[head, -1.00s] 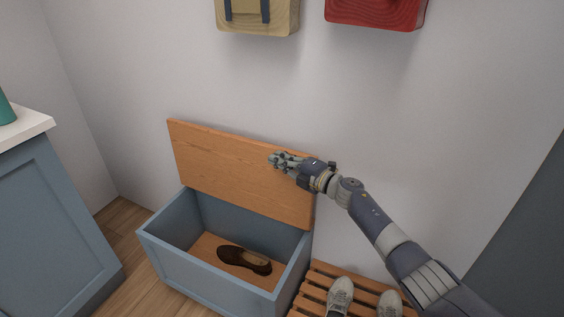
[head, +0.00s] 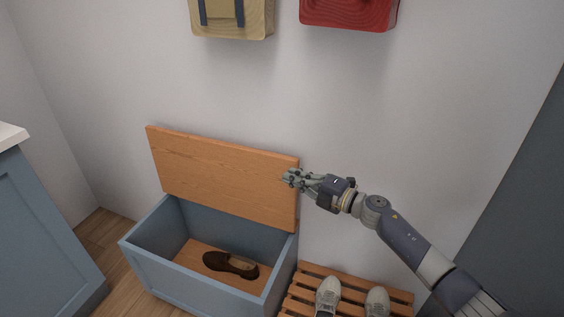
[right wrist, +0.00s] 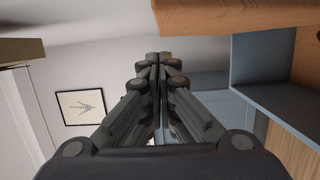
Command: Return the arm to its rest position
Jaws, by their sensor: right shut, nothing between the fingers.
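My right gripper (head: 289,178) is shut and empty. In the head view it is in the air at the right edge of the chest's raised wooden lid (head: 225,170), and its fingertips overlap the lid in the picture. I cannot tell whether they touch it. In the right wrist view the closed fingers (right wrist: 160,62) point away from the camera with nothing between them. My right arm comes in from the lower right. My left gripper is not in view.
The blue chest (head: 195,290) stands open with a brown shoe (head: 231,265) inside. A slatted rack (head: 345,286) with pale shoes (head: 328,294) is at its right. A tan bag (head: 232,20) and a red bag (head: 348,12) hang above. A blue cabinet (head: 45,230) is at left.

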